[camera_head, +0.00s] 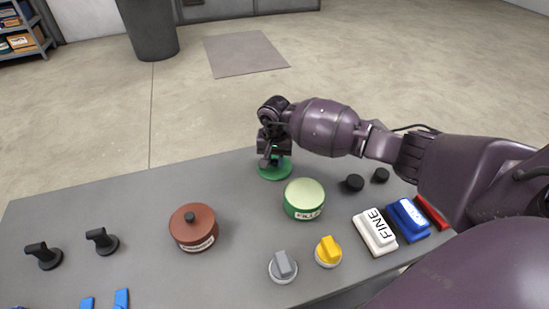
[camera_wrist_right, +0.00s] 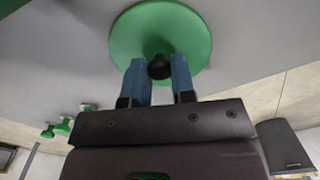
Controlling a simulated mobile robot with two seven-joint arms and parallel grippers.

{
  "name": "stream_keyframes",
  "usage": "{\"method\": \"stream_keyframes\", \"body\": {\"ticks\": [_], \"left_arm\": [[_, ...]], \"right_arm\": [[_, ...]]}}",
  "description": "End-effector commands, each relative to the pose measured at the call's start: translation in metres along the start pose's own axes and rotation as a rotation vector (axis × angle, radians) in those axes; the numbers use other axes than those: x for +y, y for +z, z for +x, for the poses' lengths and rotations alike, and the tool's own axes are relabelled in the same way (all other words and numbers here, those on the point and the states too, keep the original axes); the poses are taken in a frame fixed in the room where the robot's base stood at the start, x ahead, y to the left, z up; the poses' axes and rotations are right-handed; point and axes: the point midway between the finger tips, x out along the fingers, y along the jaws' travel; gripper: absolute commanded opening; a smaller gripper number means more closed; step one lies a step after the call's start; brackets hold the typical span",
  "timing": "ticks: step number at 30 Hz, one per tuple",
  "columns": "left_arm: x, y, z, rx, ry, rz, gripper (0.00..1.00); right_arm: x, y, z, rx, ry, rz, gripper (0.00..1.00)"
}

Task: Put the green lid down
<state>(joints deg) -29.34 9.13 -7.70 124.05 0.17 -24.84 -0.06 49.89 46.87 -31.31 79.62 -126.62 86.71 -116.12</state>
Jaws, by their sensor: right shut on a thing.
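The green lid (camera_head: 275,171) is a flat disc at the far edge of the grey table, behind the green pot. My right gripper (camera_head: 273,154) is above it, pointing down. In the right wrist view the lid (camera_wrist_right: 190,30) is a green disc with a black knob (camera_wrist_right: 160,67). The blue fingers of my right gripper (camera_wrist_right: 167,80) are shut on that knob. The head view does not show clearly whether the lid touches the table. The green pot (camera_head: 304,199) has a pale top and a label on its front. My left gripper is not in view.
A brown lidded pot (camera_head: 192,230) stands left of the green pot.

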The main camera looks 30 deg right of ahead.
Motion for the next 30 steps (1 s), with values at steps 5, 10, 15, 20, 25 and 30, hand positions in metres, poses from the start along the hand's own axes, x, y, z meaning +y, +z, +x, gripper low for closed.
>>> {"method": "stream_keyframes", "body": {"ticks": [5, 10, 15, 20, 25, 30], "left_arm": [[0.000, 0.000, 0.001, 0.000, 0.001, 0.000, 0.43], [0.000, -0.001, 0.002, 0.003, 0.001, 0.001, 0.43], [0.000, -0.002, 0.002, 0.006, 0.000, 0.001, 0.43], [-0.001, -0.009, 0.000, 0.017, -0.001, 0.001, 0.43], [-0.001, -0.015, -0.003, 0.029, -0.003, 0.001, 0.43], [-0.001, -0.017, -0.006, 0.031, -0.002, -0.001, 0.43]], "right_arm": [[0.000, 0.000, 0.002, -0.001, 0.001, -0.001, 0.41], [0.000, 0.000, 0.002, -0.001, 0.001, 0.000, 0.49], [0.000, 0.000, 0.001, -0.001, 0.000, 0.000, 0.49], [0.000, -0.001, -0.013, 0.004, -0.001, -0.001, 0.49], [-0.001, -0.002, -0.044, 0.007, -0.004, -0.001, 0.49], [0.000, -0.001, -0.077, 0.007, -0.003, -0.001, 0.49]]}}
